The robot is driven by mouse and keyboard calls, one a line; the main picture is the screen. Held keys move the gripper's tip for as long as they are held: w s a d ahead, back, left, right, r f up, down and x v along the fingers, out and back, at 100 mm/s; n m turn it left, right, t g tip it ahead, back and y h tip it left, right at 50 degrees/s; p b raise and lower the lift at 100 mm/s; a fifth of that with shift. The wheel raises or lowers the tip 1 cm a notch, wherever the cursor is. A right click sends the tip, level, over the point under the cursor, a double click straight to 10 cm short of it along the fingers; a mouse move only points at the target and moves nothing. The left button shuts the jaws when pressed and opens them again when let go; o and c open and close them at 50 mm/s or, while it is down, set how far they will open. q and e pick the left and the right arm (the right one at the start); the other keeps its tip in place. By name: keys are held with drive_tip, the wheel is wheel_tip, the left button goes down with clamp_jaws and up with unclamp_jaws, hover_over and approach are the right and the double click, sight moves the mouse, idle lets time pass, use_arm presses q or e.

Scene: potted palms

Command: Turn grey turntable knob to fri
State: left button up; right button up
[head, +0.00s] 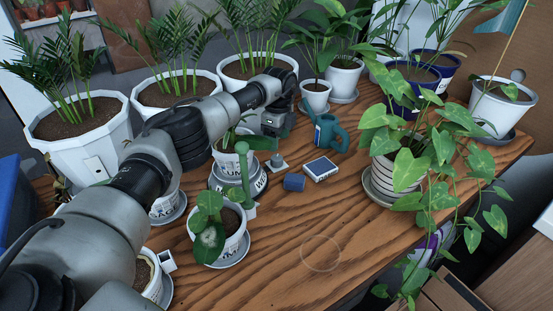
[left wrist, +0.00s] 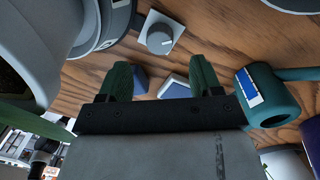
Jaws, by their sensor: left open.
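The grey knob (head: 278,163) stands on a small pale square plate on the table, beside the round turntable (head: 262,182). The turntable carries day lettering, partly hidden by pots and a green post; I cannot read "FRI". The left wrist view shows the knob (left wrist: 160,38) from above, beyond the fingertips, with part of the grey round base (left wrist: 95,25) to its left. My left gripper (head: 272,139) is above and behind the knob in the head view. Its green fingers (left wrist: 160,80) are apart, with nothing held between them. My right gripper is not in view.
A teal watering can (head: 329,133) stands right of my left gripper. Potted plants crowd the back and right. The wooden table (head: 310,225) is clear at its front middle.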

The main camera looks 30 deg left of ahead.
sight(276, 157)
use_arm(q)
drive_tip(key=f, duration=0.7)
drive_tip(key=shift+s+b, duration=0.2)
drive_tip(key=shift+b, duration=0.1)
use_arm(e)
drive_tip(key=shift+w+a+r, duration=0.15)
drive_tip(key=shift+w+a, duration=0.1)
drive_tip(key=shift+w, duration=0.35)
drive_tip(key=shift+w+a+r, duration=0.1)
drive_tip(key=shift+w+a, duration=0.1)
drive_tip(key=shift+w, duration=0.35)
use_arm(q)
drive_tip(key=c, duration=0.9)
